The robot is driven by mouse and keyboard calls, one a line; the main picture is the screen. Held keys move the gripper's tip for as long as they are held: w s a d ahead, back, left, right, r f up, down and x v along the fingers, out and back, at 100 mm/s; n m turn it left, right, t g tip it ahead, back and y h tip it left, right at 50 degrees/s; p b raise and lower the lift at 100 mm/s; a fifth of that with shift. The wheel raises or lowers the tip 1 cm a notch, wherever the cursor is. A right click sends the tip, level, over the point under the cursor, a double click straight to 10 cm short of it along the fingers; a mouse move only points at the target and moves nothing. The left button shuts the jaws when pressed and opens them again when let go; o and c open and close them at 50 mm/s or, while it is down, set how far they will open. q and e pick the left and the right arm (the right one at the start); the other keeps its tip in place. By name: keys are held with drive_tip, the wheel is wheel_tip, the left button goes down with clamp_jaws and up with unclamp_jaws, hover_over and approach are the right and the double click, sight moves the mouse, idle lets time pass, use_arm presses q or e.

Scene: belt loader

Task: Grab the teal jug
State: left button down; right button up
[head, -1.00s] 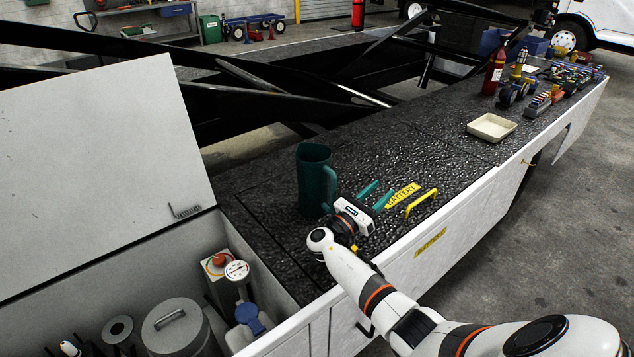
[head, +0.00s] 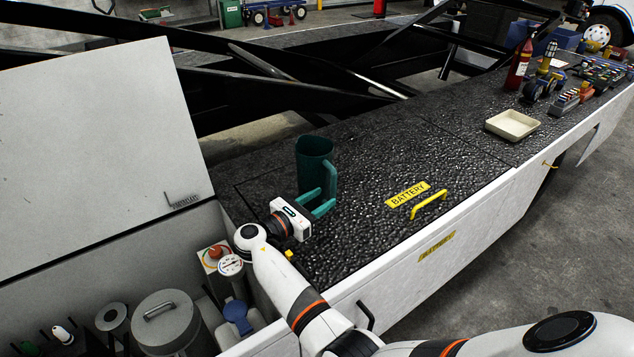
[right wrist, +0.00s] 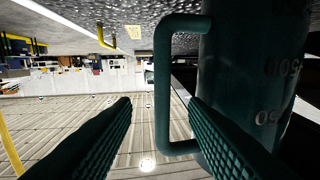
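The teal jug (head: 316,158) stands upright on the black textured deck. In the right wrist view the jug (right wrist: 255,60) fills the right side, with printed measure marks, and its handle (right wrist: 162,90) is near the middle. My right gripper (head: 318,203) is low at the jug's near side, its two teal fingers apart. In the right wrist view the open gripper (right wrist: 160,100) has the handle's bar appearing between its fingertips, with gaps on both sides. I cannot tell whether the fingertips reach past the handle. My left gripper is not in view.
A yellow handle (head: 429,204) and BATTERY label (head: 408,194) are right of the jug. A cream tray (head: 512,125) and red bottle (head: 519,64) are farther back. An open bin with a grey canister (head: 166,322) lies front left, under a raised white lid (head: 100,150).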

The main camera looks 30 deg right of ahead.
sight(331, 192)
drive_tip(key=shift+x, duration=0.8)
drive_tip(key=shift+w+d+f+b, duration=0.15)
drive_tip(key=shift+d+b, duration=0.4)
drive_tip(key=shift+d, duration=0.05)
drive_tip(key=b+x, duration=0.1)
drive_tip(key=x, duration=0.2)
drive_tip(key=shift+w+d+f+b, duration=0.1)
drive_tip(key=shift+w+d+b, duration=0.15)
drive_tip(key=shift+b, duration=0.15)
drive_tip(key=shift+d, duration=0.25)
clamp_jaws()
